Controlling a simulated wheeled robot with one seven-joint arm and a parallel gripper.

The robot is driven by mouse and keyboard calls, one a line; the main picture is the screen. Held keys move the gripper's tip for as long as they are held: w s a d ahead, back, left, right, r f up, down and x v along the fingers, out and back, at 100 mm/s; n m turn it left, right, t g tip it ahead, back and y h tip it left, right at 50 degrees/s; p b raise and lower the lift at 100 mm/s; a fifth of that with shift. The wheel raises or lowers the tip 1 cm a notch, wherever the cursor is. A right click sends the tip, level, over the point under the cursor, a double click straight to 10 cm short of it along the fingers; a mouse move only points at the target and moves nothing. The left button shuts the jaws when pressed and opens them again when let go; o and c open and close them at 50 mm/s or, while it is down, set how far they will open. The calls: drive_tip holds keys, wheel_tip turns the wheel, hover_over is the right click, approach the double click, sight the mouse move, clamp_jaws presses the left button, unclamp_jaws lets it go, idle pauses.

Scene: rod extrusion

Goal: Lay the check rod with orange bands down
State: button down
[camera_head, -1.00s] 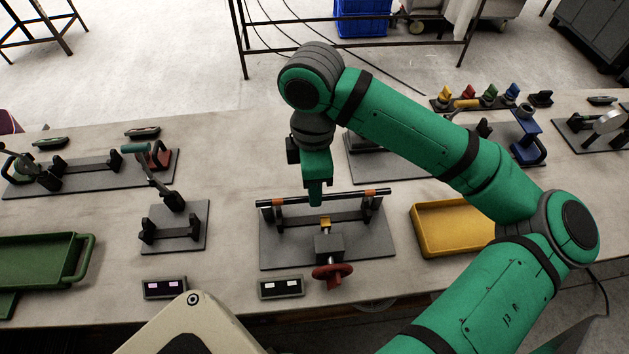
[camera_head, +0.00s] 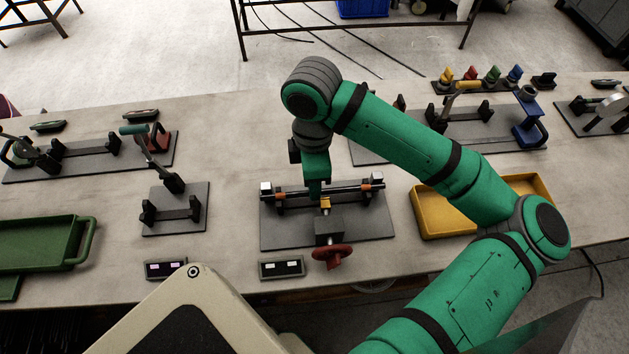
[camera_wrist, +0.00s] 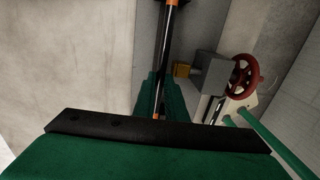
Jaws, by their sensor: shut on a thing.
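The check rod (camera_head: 345,189) is a dark rod with orange bands and lies level from left to right. My gripper (camera_head: 319,192) points down and is shut on the rod near its middle. The rod is at the dark supports of the grey fixture plate (camera_head: 370,228); I cannot tell whether it rests in both. In the wrist view the rod (camera_wrist: 165,45) runs up from between my green fingers (camera_wrist: 158,100), with an orange band near its far end. The fixture has a red handwheel (camera_head: 332,257) and a yellow-tipped block (camera_head: 326,203), also in the wrist view (camera_wrist: 182,70).
A yellow tray (camera_head: 430,226) stands right of the fixture. A smaller plate with a lever (camera_head: 175,215) stands to the left, and a green tray (camera_head: 40,243) lies at far left. Small display boxes (camera_head: 282,268) sit at the front edge. Bare table lies between the plates.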

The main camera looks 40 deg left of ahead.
idle(0.3)
drive_tip(key=c, duration=1.7)
unclamp_jaws()
drive_tip(key=r, duration=0.7)
drive_tip(key=w+r, duration=0.1)
drive_tip(key=r, duration=0.2)
drive_tip(key=shift+a+r, duration=0.4)
drive_tip(key=shift+s, duration=0.25)
drive_tip(key=shift+w, duration=0.1)
